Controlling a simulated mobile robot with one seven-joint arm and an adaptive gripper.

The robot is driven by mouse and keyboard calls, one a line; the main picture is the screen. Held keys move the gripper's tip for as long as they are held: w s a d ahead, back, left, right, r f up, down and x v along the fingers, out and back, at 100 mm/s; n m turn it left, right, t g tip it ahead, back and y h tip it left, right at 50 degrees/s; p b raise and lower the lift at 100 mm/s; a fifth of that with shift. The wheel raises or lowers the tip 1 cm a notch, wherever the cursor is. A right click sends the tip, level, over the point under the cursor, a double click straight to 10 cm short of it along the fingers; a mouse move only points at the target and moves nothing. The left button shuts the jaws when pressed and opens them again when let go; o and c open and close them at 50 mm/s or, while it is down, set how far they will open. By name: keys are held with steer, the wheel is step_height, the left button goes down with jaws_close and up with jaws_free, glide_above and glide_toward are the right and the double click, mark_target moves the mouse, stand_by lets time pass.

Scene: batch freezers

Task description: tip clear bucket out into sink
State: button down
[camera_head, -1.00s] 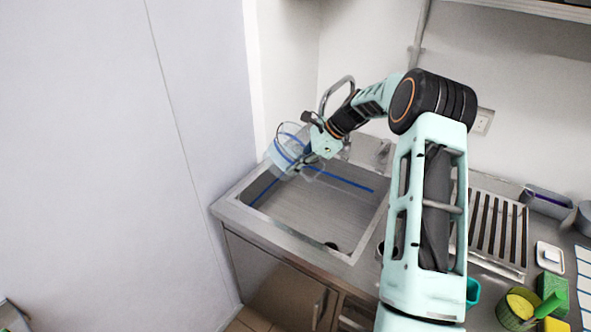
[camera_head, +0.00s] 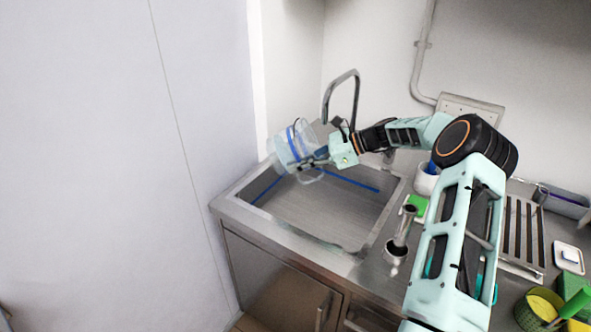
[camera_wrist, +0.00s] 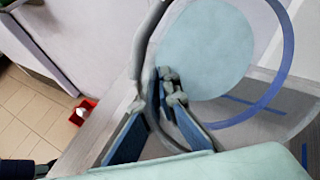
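The clear bucket (camera_head: 284,148) with blue bands hangs tilted over the back left of the sink (camera_head: 232,207). My gripper (camera_head: 316,162) is at its right side, and its fingers are closed on the bucket's rim or handle; I cannot tell which. In the wrist view the bucket shows as a clear wall with a blue ring (camera_wrist: 287,50) and a pale teal round area inside. My fingertips (camera_wrist: 168,88) come together at its edge. I cannot tell whether liquid is in the bucket.
A tall curved faucet (camera_head: 341,88) stands behind the bucket. A white wall panel is close on the left. To the right, the counter holds a metal tool (camera_head: 402,232), a green sponge (camera_head: 418,205), a slatted rack (camera_head: 522,235) and a green basket (camera_head: 535,312).

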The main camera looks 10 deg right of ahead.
steer(key=shift+s+d+f+t+y+b, duration=0.2)
steer(key=shift+f+y+b, duration=0.45)
steer(key=shift+b, duration=0.65)
steer(key=shift+w+d+f+t+y+b, duration=0.1)
steer(key=shift+d+f+y+b, duration=0.2)
steer(key=shift+y+b, duration=0.8)
steer(key=shift+s+d+r+m+t+y+b, duration=0.1)
steer(key=shift+d+t+y+b, duration=0.25)
steer(key=shift+y+b, duration=0.5)
steer(key=shift+s+d+r+m+t+y+b, duration=0.1)
steer(key=shift+d+y+b, duration=0.45)
steer(key=shift+y+b, duration=0.35)
steer(key=shift+s+d+r+m+t+y+b, duration=0.1)
steer(key=shift+d+t+y+b, duration=0.25)
steer(key=shift+y+b, duration=0.5)
